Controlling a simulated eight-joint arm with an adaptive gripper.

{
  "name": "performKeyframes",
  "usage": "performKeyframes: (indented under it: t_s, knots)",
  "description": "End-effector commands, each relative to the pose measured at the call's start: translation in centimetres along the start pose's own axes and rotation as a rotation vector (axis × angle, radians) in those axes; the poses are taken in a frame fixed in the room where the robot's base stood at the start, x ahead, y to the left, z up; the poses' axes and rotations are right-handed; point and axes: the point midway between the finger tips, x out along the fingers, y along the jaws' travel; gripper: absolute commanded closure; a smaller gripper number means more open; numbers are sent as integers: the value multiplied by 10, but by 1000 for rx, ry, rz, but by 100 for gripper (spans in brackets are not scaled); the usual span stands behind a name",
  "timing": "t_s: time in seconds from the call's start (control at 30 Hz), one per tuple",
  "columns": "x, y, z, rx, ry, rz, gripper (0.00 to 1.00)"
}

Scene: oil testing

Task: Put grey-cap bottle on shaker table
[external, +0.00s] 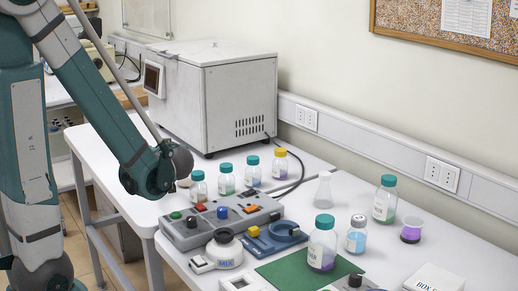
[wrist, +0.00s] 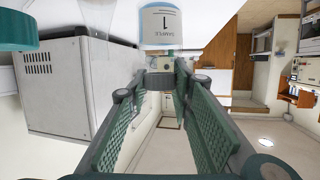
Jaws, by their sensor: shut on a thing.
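In the wrist view, my gripper (wrist: 161,76) has its teal fingers closing together at the tips. In the external view, a grey-cap bottle (external: 356,238) with pale blue contents stands upright at the right; my fingers do not show clearly there. A green flat surface (external: 283,268), possibly the shaker table, lies at the front centre. A teal-cap bottle with purple contents (external: 322,252) stands at its back right edge.
Several bottles line up before the white box (external: 215,95). A button panel (external: 222,218) and blue device (external: 277,238) crowd the left. A labelled box (external: 435,279) sits front right.

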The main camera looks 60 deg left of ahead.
Motion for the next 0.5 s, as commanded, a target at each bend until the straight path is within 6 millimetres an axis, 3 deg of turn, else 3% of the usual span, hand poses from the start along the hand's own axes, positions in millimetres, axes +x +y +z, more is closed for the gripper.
performKeyframes:
  t_s: [0.17, 0.5]
  knots:
    - [2, 0, 5, 0, 0, 0, 100]
    - [11, 2, 33, 0, 0, 0, 100]
